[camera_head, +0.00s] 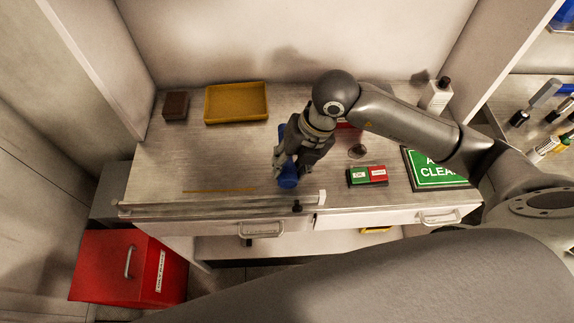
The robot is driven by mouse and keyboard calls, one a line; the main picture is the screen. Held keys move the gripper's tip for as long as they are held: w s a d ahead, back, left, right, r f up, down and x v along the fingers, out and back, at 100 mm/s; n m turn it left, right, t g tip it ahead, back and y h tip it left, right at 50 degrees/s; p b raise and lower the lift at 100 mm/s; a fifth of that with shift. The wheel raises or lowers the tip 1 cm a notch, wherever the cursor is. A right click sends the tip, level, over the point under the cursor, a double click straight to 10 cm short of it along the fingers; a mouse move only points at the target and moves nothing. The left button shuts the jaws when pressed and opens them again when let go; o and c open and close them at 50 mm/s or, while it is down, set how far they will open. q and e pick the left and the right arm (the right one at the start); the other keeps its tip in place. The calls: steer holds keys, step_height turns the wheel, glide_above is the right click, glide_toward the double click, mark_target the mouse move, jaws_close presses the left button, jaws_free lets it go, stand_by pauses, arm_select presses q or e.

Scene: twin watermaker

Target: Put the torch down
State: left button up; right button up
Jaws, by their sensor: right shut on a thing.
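The torch appears to be the blue cylinder (288,181) near the front middle of the metal worktop (225,150). My right gripper (284,168) reaches down from above and is shut on it. A blue end shows below the fingers and another bit of blue shows above them. The gripper hides the middle of the torch. I cannot tell whether the torch touches the worktop. My left gripper is not in view.
A yellow tray (237,121) and a brown block (175,106) are at the back left. A green and red box (367,176), a green sign (436,171) and a white bottle (437,96) are to the right. A red bin (105,262) stands below left. The left worktop is mostly clear.

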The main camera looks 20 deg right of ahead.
steer(key=shift+w+f, duration=0.95)
steer(key=shift+f, duration=0.2)
step_height(320, 180, down, 2)
steer(key=shift+f+p, duration=0.1)
steer(key=shift+p, duration=0.9)
steer(key=shift+f, duration=0.3)
steer(key=shift+f, duration=0.1)
steer(key=shift+f, duration=0.15)
steer(key=o, duration=1.2)
steer(key=shift+c, duration=0.2)
